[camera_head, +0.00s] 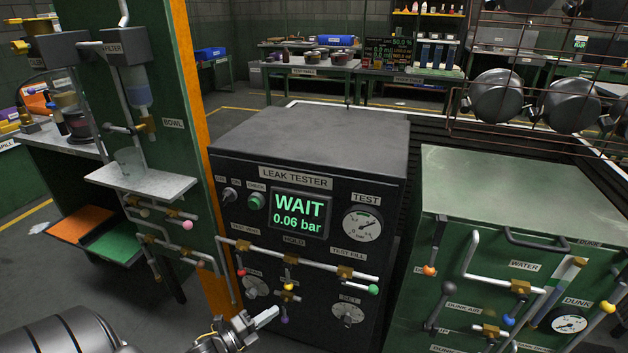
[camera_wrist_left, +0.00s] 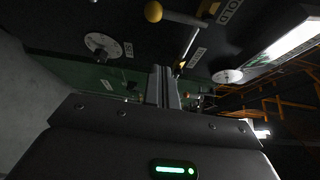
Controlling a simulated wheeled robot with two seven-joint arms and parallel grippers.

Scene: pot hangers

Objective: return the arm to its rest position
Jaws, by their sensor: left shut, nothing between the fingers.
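My left gripper (camera_head: 264,317) shows at the bottom of the head view, in front of the lower part of the black leak tester (camera_head: 308,135). Its fingers are together with nothing between them. In the left wrist view the closed fingers (camera_wrist_left: 164,80) point toward a dark panel with a yellow knob (camera_wrist_left: 153,12) and round dials. The fingers appear apart from the panel, though the exact gap cannot be told. My left arm comes in from the lower left. My right gripper is in neither view.
The tester's screen (camera_head: 300,213) reads WAIT, 0.06 bar, above pipes and coloured valve knobs. A green dunk tank (camera_head: 520,200) stands to the right. A green panel with a filter bowl (camera_head: 137,88) and a small shelf (camera_head: 150,185) stands left. Pots (camera_head: 497,96) hang at upper right.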

